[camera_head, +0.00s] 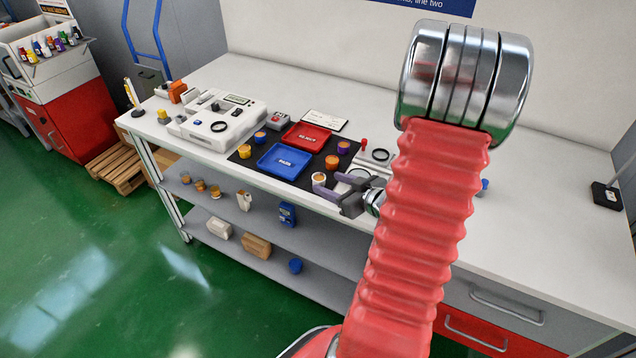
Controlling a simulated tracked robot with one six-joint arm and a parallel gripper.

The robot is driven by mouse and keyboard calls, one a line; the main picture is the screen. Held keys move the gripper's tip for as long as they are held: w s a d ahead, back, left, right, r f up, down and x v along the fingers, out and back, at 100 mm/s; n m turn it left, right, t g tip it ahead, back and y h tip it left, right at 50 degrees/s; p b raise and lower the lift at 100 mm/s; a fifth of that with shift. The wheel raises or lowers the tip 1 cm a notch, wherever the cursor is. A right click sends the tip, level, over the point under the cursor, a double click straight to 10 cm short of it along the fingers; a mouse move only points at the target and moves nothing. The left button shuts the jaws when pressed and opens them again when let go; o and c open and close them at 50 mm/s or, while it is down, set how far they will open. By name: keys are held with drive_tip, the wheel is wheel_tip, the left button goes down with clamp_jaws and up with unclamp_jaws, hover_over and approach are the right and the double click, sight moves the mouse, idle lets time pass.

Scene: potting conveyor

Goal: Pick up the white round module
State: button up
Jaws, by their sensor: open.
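A small round module with a white top (319,176) stands on the dark mat near the bench's front edge, right of the blue tray. My gripper (328,180) is open, low over the bench front, with its fingers pointing left toward the module. The left finger's tip overlaps the module's lower part in the picture. I cannot tell whether the finger touches it or is only in front of it. The jaws hold nothing that I can see.
A blue tray (284,162) and a red tray (307,137) lie on the dark mat (240,157). Orange (332,162) and purple (343,147) modules stand nearby. A white test machine (210,124) is at left. My arm hides much of the bench's right side.

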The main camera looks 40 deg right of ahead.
sight(318, 178)
drive_tip(key=shift+x, duration=2.25)
drive_tip(key=shift+d, duration=0.15)
drive_tip(key=shift+c, duration=0.6)
drive_tip(key=c, duration=1)
drive_tip(key=shift+r, duration=0.15)
wheel_tip(318, 178, up, 10)
